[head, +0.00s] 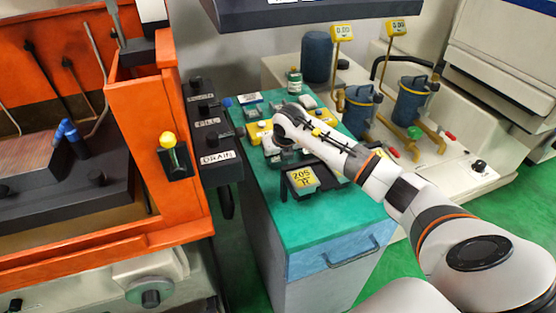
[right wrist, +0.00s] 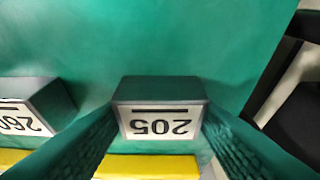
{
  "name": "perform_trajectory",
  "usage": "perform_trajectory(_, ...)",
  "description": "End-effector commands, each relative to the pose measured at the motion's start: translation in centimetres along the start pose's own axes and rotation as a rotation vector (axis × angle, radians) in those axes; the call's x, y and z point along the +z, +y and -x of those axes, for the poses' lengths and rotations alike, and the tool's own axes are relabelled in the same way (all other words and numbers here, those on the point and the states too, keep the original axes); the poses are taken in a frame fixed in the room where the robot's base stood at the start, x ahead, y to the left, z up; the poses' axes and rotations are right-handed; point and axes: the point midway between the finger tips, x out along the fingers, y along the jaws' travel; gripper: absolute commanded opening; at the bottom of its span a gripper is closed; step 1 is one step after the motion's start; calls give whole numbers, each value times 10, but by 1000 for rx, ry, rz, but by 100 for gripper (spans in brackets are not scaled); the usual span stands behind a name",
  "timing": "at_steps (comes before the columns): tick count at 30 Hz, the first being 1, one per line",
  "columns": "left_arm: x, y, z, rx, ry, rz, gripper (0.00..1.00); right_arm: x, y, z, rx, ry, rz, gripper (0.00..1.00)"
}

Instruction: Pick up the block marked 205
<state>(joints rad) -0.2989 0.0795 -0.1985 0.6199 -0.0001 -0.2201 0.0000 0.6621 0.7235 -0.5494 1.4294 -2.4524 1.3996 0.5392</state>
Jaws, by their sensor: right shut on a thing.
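The block marked 205 (right wrist: 160,90) is dark with a white label, which reads upside down in the right wrist view. My right gripper (head: 284,150) is over the green-topped bench in the head view. Its ribbed fingers lie on either side of the block in the right wrist view and are shut on it. I cannot tell whether the block is clear of the surface below. In the head view the gripper and arm largely hide it. My left gripper is not in view.
A second block (right wrist: 52,94), its label seemingly 260, stands left of the held one in the right wrist view. An orange machine (head: 185,200) stands left; the bench front (head: 310,235) is clear.

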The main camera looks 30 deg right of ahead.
Motion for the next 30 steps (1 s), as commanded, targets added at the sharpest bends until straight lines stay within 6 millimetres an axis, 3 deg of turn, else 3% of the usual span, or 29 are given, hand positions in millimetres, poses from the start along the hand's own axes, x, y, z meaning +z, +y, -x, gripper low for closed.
perform_trajectory(3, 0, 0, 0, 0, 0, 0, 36, -2, 0, 1, -1, 4, 0, 11)
perform_trajectory(13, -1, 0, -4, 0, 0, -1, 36, -6, 0, 11, -2, 6, 0, 11)
perform_trajectory(24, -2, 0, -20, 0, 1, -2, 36, -32, 0, 74, -1, 9, -1, 11)
perform_trajectory(30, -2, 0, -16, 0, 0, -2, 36, -45, 0, 105, -1, 7, -1, 11)
